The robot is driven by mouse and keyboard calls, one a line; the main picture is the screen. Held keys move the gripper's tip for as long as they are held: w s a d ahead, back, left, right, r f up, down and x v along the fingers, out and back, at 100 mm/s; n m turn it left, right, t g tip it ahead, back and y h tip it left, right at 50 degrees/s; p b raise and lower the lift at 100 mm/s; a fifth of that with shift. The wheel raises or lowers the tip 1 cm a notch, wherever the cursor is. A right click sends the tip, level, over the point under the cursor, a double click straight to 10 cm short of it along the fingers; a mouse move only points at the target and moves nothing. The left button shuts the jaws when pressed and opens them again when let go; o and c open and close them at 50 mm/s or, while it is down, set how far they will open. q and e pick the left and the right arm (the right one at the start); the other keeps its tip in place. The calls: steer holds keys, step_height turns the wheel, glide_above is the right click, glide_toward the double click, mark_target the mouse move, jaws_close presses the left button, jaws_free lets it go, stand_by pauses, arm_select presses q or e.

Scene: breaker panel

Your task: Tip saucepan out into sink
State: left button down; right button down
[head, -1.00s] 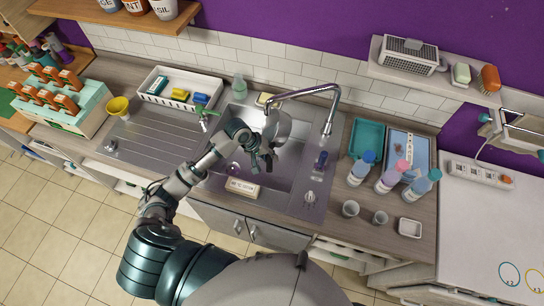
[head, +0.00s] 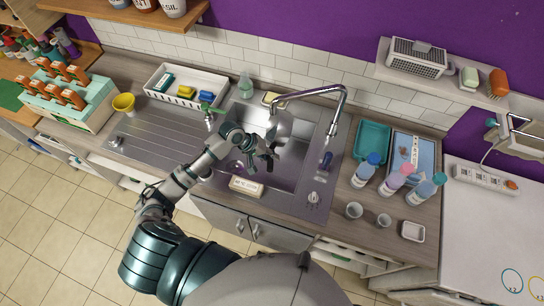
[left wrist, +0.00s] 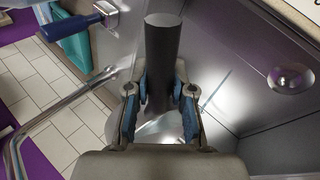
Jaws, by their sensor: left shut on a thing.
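The grey metal saucepan (head: 281,124) is tilted over the back of the sink (head: 293,172), below the tap spout. My left gripper (head: 262,153) is over the basin, shut on the saucepan's dark handle. In the left wrist view the handle (left wrist: 162,55) stands between the two blue-padded fingers (left wrist: 165,98). The saucepan's bowl is partly hidden by my gripper, and its contents cannot be made out. My right gripper is in neither view.
A curved tap (head: 338,108) arches over the sink. Several bottles, a teal tray (head: 373,141) and small cups stand to the right. The ribbed drainer (head: 160,135) is mostly clear.

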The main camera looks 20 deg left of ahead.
arm_select(q)
steer(key=shift+r, duration=0.1)
steer(key=shift+s+a+f+h, duration=0.15)
steer(key=shift+a+f+h, duration=0.15)
steer(key=shift+h, duration=0.3)
steer(key=shift+a+t, duration=0.2)
steer(key=shift+t, duration=0.1)
steer(key=shift+b, duration=0.3)
